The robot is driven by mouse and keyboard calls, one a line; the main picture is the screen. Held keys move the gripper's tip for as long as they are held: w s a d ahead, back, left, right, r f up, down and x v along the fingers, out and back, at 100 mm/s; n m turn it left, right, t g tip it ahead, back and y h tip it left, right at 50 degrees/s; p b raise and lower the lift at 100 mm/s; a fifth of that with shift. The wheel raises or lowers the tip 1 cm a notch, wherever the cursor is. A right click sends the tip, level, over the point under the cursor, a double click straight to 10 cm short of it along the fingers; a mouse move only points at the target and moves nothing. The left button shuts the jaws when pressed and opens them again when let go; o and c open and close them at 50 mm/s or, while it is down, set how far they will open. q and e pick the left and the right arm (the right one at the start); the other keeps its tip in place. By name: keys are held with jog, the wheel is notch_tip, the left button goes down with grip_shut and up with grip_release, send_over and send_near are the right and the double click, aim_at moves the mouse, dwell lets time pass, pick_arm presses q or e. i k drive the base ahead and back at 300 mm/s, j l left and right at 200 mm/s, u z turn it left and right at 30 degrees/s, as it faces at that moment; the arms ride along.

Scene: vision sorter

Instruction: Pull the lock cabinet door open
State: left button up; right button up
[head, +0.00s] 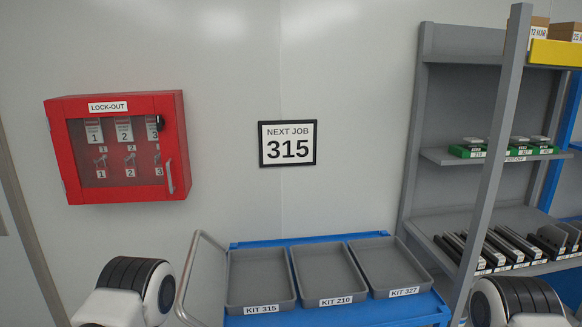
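The red lock-out cabinet (117,147) hangs on the wall at the left of the head view. Its door is shut, with a clear window (120,180). Numbered tags, hooks and keys labelled 1, 2 and 3 show behind the window. A grey vertical handle (170,177) sits at the door's lower right edge. A black part (160,123) is above it near the right edge. Parts of my arms show at the bottom left and bottom right, below and apart from the cabinet. Neither gripper is in view.
A blue cart (340,315) with a grey push handle (187,270) carries grey trays KIT 315 (261,306), KIT 210 (336,300) and KIT 327 (404,291). A sign (288,144) reads NEXT JOB 315. A grey shelf rack (497,100) stands at right. Wall around the cabinet is clear.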

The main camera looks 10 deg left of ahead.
aim_at(58, 112)
jog(key=i+j, duration=0.15)
jog(key=j, duration=0.3)
jog(key=i+j, duration=0.1)
jog(key=j, duration=0.35)
jog(key=i+j+z, duration=0.1)
jog(key=j, duration=0.3)
